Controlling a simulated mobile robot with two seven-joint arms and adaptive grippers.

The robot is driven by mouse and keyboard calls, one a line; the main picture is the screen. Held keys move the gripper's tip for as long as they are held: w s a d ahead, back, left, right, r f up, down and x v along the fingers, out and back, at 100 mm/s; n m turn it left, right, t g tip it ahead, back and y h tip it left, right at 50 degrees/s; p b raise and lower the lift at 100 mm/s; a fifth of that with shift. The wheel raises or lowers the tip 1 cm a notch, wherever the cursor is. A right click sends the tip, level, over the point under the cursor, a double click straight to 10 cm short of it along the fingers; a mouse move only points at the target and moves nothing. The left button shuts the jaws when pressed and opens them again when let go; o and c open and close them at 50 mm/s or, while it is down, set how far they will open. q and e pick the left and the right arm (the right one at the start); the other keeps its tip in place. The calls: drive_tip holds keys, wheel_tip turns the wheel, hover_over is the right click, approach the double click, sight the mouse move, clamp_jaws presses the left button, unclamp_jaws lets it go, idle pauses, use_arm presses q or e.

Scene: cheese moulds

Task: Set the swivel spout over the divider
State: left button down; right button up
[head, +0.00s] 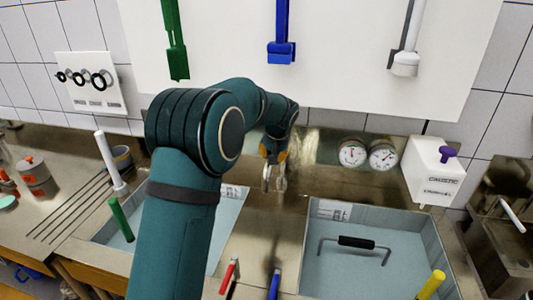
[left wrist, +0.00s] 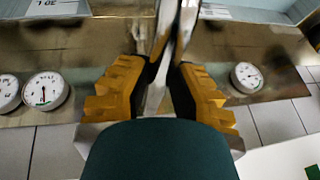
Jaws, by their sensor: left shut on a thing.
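The swivel spout (head: 267,184) is a shiny metal pipe behind the sink; in the left wrist view it is a bright upright piece (left wrist: 163,30). My left gripper (head: 275,160), with orange-yellow pads (left wrist: 157,80), is shut on the spout. The divider (head: 250,248) is the metal strip between the two basins. The gripper and spout stand at the divider's back end; the spout's exact angle is hard to tell among reflections. My teal left arm hides part of the left basin (head: 228,215). My right gripper is not in view.
The right basin (head: 325,275) holds a bent rod with a black grip (head: 357,242). Red (head: 229,272), blue (head: 274,285) and yellow (head: 432,284) handles stand at the front. Two gauges (head: 367,155) and a white box (head: 432,172) are at the back right.

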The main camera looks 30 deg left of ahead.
use_arm(q)
drive_tip(key=shift+d+f, duration=0.1)
drive_tip(key=shift+d, duration=0.05)
drive_tip(key=c, duration=0.8)
unclamp_jaws()
drive_tip(key=shift+w, duration=0.1)
drive_tip(key=v, duration=1.2)
drive_tip(key=shift+d, duration=0.1)
